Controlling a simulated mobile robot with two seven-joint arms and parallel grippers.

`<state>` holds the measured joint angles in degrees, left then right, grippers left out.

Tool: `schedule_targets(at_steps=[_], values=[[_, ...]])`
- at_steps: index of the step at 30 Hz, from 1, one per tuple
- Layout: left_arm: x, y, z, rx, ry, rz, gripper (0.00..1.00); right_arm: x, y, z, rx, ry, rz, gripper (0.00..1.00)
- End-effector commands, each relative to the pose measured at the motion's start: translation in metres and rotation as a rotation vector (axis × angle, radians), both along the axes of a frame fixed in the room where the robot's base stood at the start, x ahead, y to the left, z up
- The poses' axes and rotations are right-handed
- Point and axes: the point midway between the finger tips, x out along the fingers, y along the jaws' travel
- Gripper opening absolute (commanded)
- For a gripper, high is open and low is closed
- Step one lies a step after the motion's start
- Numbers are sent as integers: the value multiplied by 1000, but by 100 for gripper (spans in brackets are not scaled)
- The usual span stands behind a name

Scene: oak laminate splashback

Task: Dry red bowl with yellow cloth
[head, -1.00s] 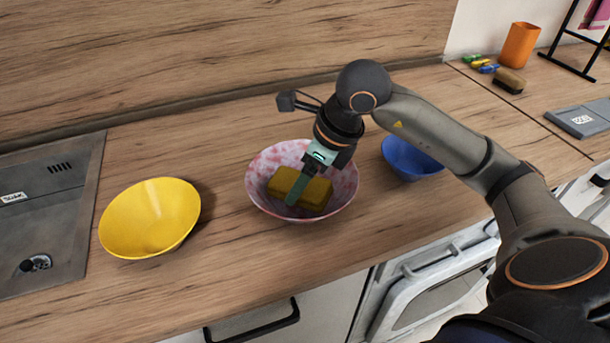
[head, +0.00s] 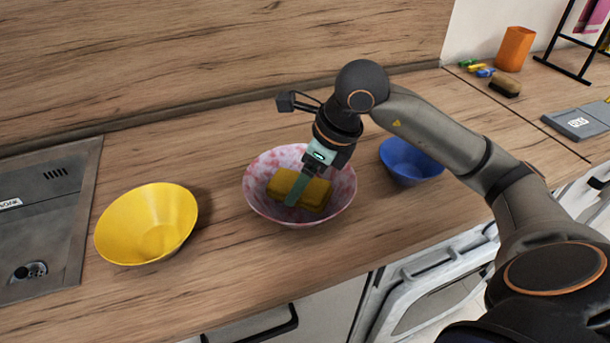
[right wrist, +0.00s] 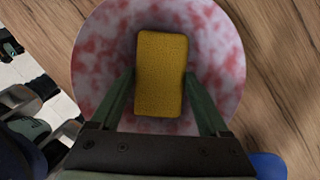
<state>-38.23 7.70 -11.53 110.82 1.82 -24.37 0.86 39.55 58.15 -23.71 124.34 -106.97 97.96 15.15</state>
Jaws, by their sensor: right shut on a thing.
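A white bowl with red-pink blotches (head: 254,205) stands on the counter in the middle of the head view. A folded yellow cloth (head: 313,193) lies inside it; it also shows in the right wrist view (right wrist: 160,75), over the middle of the bowl (right wrist: 100,60). My right gripper (head: 296,193) reaches down into the bowl and is shut on the yellow cloth, with a green finger at each side of it in the right wrist view (right wrist: 160,88). Whether the cloth touches the bowl's bottom I cannot tell. My left gripper is not in view.
A yellow bowl (head: 148,225) stands to the left, beside the sink (head: 45,215). A blue bowl (head: 412,162) is close on the right, partly behind my arm. An orange cup (head: 515,48), a brush (head: 504,87) and a grey scale (head: 580,121) are further right.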

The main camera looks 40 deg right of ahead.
Motion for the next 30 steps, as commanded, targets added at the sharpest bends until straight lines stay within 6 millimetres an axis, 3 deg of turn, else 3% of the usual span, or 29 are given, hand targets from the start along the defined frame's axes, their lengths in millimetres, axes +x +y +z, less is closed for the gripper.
schedule_targets(at_steps=[14,30], values=[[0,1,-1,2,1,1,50,-6,9,-2,1,2,3,34],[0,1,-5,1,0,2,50,5,-9,0,0,0,0,34]])
